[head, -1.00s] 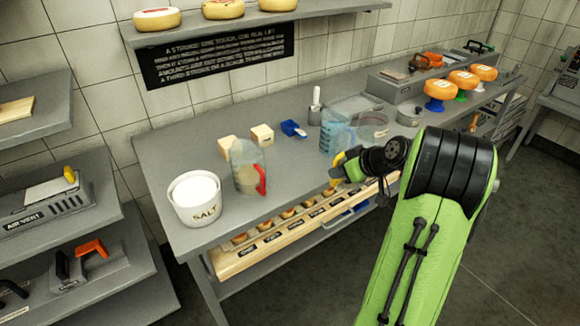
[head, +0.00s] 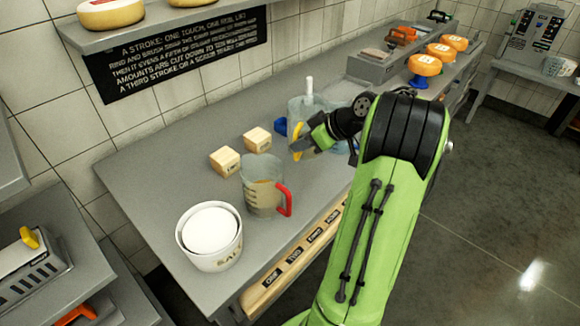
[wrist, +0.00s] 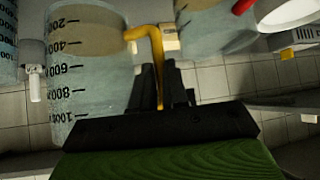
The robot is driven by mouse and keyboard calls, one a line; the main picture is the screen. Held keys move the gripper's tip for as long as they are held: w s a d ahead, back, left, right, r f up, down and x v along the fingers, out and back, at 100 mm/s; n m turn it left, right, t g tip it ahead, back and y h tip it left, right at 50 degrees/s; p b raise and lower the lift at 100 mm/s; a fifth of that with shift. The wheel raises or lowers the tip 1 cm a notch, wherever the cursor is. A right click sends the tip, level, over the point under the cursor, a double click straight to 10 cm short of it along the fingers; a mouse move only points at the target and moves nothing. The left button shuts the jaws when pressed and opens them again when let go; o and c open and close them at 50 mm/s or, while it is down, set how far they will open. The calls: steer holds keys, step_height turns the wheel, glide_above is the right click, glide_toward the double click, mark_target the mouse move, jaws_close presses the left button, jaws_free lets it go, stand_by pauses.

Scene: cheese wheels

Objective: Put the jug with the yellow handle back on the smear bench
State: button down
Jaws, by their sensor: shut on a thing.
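The clear jug with the yellow handle (head: 303,106) is over the back middle of the grey smear bench (head: 160,155), partly hidden behind my gripper (head: 303,146). In the wrist view this jug (wrist: 88,75) shows black volume marks and a tan content near its base. My gripper (wrist: 160,103) is shut on its yellow handle (wrist: 157,55). I cannot tell whether the jug's base touches the bench.
A jug with a red handle (head: 263,187) stands left of my gripper, near a white salt tub (head: 209,237). Two pale blocks (head: 225,161) (head: 257,139) lie behind it. A bluish vessel is partly hidden by my arm.

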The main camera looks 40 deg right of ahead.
step_height(320, 180, down, 9)
steer(key=b, duration=0.2)
steer(key=shift+s+f, duration=0.15)
steer(key=shift+f, duration=0.15)
steer(key=c, duration=1.2)
jaws_free()
steer(key=shift+o, duration=0.3)
